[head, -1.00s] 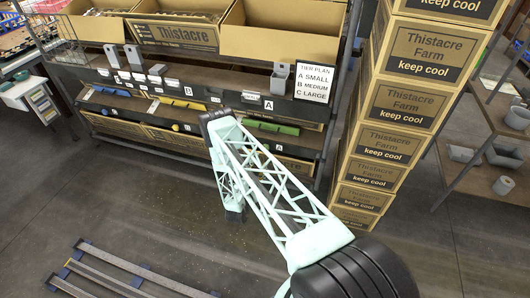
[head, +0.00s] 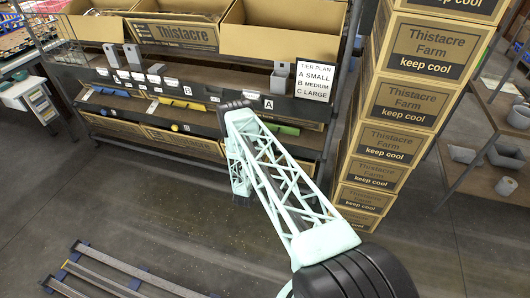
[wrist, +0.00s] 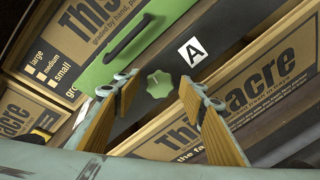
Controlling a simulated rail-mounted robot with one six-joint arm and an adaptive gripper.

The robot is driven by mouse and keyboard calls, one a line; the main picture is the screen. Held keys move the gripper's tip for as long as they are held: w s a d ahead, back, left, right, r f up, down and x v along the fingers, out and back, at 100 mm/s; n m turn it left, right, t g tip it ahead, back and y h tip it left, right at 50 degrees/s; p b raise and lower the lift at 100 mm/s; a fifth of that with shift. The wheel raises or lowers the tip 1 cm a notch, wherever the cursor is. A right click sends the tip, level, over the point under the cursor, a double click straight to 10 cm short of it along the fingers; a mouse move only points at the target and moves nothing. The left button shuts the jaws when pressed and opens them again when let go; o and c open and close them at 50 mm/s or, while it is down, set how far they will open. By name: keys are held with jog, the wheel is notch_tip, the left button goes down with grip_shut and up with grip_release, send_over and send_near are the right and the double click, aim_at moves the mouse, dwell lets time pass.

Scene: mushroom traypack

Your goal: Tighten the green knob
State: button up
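The green knob (wrist: 160,84) is a small lobed knob on a dark strip, near the middle of the wrist view. A white card with the letter A (wrist: 193,51) is beside it. My gripper (wrist: 156,92) is open, its two brown-padded fingers on either side of the knob in the picture. Nothing is held between them. The knob seems to lie beyond the fingertips, and I see no contact. In the head view my arm hides the gripper and the knob; the A label (head: 268,104) shows just right of the arm.
A green panel (wrist: 105,72) with a dark handle (wrist: 127,38) lies beside the knob, with printed cartons around it. In the head view, a tall stack of cartons (head: 393,144) stands right of the arm. Open boxes (head: 172,33) line the upper shelf. The floor in front is partly clear.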

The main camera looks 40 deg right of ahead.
jog(key=shift+c, duration=0.5)
jog(key=c, duration=0.7)
jog(key=shift+c, duration=0.2)
